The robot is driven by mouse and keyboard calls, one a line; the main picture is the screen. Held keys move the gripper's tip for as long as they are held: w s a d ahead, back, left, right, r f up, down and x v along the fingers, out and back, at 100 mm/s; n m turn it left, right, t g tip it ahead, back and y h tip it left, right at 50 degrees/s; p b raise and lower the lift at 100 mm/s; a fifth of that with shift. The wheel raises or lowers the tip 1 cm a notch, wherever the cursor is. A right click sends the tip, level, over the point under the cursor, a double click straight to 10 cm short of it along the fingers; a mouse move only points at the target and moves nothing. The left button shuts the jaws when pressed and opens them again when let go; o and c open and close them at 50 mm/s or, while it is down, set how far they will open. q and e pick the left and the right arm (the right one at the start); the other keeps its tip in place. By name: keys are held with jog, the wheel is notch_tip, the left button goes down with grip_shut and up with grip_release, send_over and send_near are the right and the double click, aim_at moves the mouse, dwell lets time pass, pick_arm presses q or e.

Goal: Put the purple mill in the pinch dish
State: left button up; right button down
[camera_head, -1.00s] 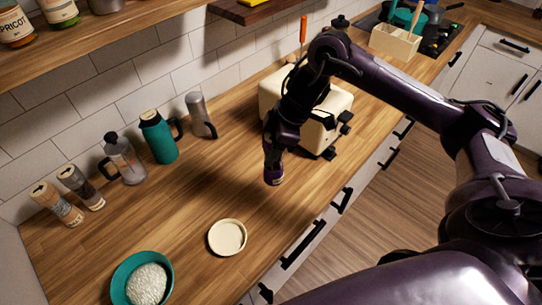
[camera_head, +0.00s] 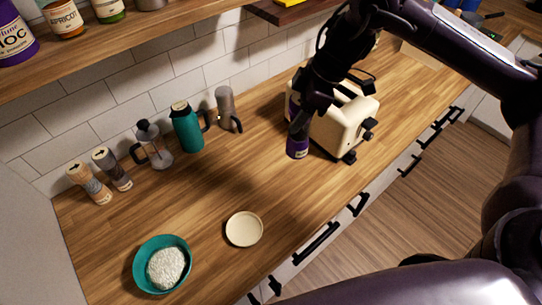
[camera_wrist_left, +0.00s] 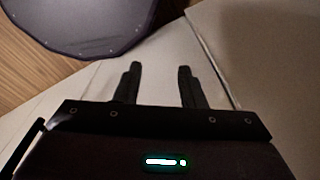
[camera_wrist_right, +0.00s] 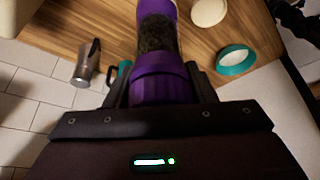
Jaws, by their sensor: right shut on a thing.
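The purple mill (camera_head: 297,148) is held by my right gripper (camera_head: 300,126) above the counter, in front of the cream toaster. In the right wrist view the mill (camera_wrist_right: 157,84) has purple ends and a clear body with dark contents, and the right fingers close on its near purple end. A small round cream dish (camera_head: 244,229), which I take for the pinch dish, lies on the counter, apart from the mill and nearer the camera. It also shows in the right wrist view (camera_wrist_right: 208,12). My left gripper (camera_wrist_left: 156,85) is open and empty; the head view does not show it.
A teal bowl (camera_head: 140,272) of white grains stands left of the dish. The toaster (camera_head: 345,118) stands behind the held mill. The counter middle is clear.

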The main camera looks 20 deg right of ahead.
jog(key=s+a+n+g+b, duration=0.15)
jog(key=s+a+b, duration=0.25)
jog(key=a, duration=0.5)
jog(key=s+a+n+b, duration=0.3)
jog(key=a+b, duration=0.2)
jog(key=a, duration=0.4)
notch_tip(320, 180, down, 19)
jog(key=shift+s+d+y, duration=0.15)
jog(key=shift+s+y, duration=0.05)
jog(key=shift+y, duration=0.1)
jog(key=shift+f, duration=0.2)
jog(key=c, duration=0.6)
grip_release()
